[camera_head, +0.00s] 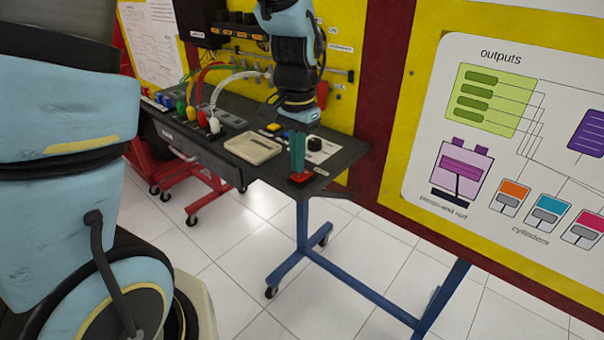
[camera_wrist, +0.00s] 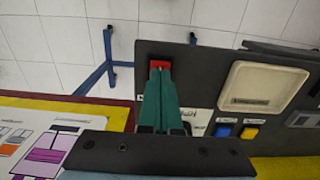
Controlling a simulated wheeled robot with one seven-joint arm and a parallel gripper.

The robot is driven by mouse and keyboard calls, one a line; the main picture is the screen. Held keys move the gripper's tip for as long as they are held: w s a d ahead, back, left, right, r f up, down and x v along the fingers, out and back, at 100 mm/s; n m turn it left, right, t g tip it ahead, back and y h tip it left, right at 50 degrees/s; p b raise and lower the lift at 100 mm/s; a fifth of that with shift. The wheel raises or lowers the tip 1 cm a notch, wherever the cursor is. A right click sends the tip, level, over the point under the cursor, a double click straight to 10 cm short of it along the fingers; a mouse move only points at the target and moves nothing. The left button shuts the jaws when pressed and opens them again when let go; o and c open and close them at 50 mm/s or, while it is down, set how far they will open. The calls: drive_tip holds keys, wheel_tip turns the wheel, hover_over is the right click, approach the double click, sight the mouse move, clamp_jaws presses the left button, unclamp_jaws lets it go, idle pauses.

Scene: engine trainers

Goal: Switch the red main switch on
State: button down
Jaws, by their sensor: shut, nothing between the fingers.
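The red main switch (camera_head: 301,178) sits near the front right corner of the dark tabletop. In the wrist view the red switch (camera_wrist: 159,65) shows just beyond my fingertips. My gripper (camera_head: 298,168) has teal fingers that point down at the switch, and they are closed together with nothing held. In the wrist view the fingers of my gripper (camera_wrist: 163,75) partly cover the switch. I cannot tell whether the tips touch it or which position it is in.
A beige tray (camera_head: 253,147) lies left of my gripper on the table (camera_head: 205,150). Yellow and blue buttons (camera_wrist: 249,132) are close by. Coloured cables (camera_head: 203,95) stand further left. A yellow and maroon wall with a diagram board (camera_head: 430,130) is behind.

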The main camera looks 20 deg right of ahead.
sight(294, 176)
drive_tip(key=shift+f+b, duration=0.5)
drive_tip(key=shift+f, duration=0.4)
idle(0.3)
drive_tip(key=shift+r, duration=0.1)
wheel_tip(294, 176, up, 7)
drive_tip(key=p, duration=0.6)
idle(0.4)
drive_tip(key=shift+w+a, duration=0.2)
drive_tip(key=shift+a, duration=0.2)
drive_tip(key=a+r+n+t, duration=0.1)
drive_tip(key=a+n, duration=1)
drive_tip(key=a, duration=1.3)
drive_tip(key=shift+w+a+r+t, duration=0.3)
drive_tip(key=shift+w+r, duration=0.05)
drive_tip(key=shift+w, duration=0.05)
